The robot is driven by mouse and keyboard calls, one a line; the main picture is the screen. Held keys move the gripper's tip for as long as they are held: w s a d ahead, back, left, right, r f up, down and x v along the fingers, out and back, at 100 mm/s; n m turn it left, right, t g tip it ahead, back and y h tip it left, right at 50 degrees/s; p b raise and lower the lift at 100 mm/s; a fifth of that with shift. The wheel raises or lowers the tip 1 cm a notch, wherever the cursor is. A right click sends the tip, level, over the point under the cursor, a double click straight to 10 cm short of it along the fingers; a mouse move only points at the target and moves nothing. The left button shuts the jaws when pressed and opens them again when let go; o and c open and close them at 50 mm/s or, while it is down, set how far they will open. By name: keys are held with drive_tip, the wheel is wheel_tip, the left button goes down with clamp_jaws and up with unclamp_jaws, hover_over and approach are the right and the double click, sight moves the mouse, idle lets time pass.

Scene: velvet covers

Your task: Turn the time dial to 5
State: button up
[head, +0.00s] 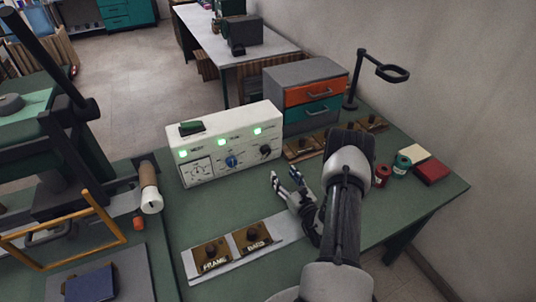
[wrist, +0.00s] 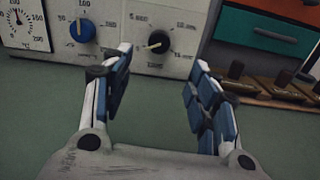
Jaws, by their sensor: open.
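The white control box (head: 222,148) stands on the green bench. Its black dial (wrist: 158,42) is at the right of the front panel, ringed by small numbers too blurred to read surely; its pale pointer mark looks turned to the left and slightly down. The black dial also shows in the head view (head: 265,151). I take it as the time dial, though its label is not legible. My gripper (wrist: 158,72) is open and empty, fingers spread towards the panel with the black dial between them in the picture. In the head view my gripper (head: 284,179) is in front of the box, apart from it.
A blue dial (wrist: 82,30) and a gauge (wrist: 20,20) sit left of the black dial. Wooden-based stamps (wrist: 265,88) lie to the right below an orange-and-teal drawer unit (head: 309,93).

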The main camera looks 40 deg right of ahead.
sight(267, 152)
drive_tip(key=b+x, duration=0.2)
drive_tip(key=x, duration=1.2)
drive_tip(key=shift+a+b, duration=0.1)
drive_tip(key=shift+b, duration=0.25)
drive_tip(key=c, duration=1.1)
